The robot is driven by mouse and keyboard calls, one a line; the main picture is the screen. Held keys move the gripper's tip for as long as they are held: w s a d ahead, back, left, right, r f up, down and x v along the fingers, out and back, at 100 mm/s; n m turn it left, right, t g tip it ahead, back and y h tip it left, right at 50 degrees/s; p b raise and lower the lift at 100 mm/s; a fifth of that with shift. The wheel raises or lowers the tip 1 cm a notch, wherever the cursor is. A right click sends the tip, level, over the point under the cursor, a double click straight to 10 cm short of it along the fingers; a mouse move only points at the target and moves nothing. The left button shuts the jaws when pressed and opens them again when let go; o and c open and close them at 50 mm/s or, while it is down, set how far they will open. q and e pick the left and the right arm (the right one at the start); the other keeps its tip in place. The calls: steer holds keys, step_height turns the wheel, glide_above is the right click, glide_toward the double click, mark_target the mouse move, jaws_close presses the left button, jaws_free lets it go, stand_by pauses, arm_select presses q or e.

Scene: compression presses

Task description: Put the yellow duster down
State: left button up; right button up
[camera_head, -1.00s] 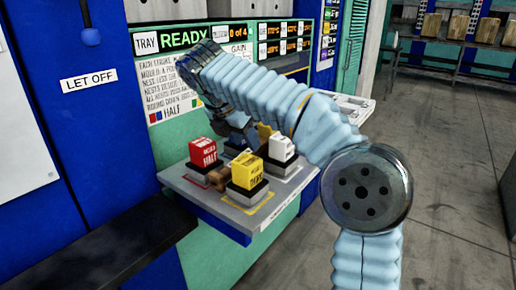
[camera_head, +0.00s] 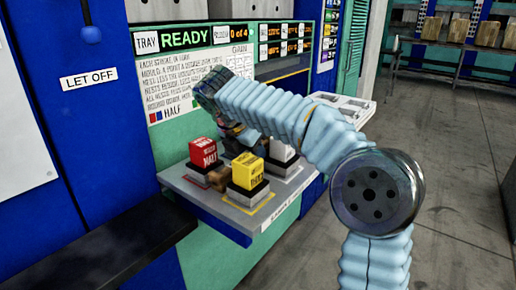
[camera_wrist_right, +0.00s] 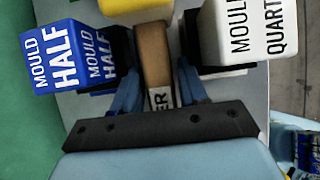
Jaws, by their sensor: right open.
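In the right wrist view a tan bar (camera_wrist_right: 153,55), perhaps a handle, lies between the fingers of my right gripper (camera_wrist_right: 157,88). A white label ending in "ER" shows at its near end. The fingers are apart, with gaps on both sides of the bar. A yellow piece (camera_wrist_right: 135,8) shows at the top edge; I cannot tell whether it is the duster's head or a mould block. In the head view my right gripper (camera_head: 240,138) is low over the tray shelf (camera_head: 205,192), partly hidden behind blocks and my arm. My left gripper is not in view.
A blue block (camera_wrist_right: 62,55) and a white block (camera_wrist_right: 250,30) flank the gripper closely. A dark ledge (camera_head: 110,245) lies left. The floor (camera_head: 460,180) at right is clear.

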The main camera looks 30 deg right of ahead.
steer(key=shift+f, duration=0.15)
steer(key=shift+c, duration=0.3)
jaws_close()
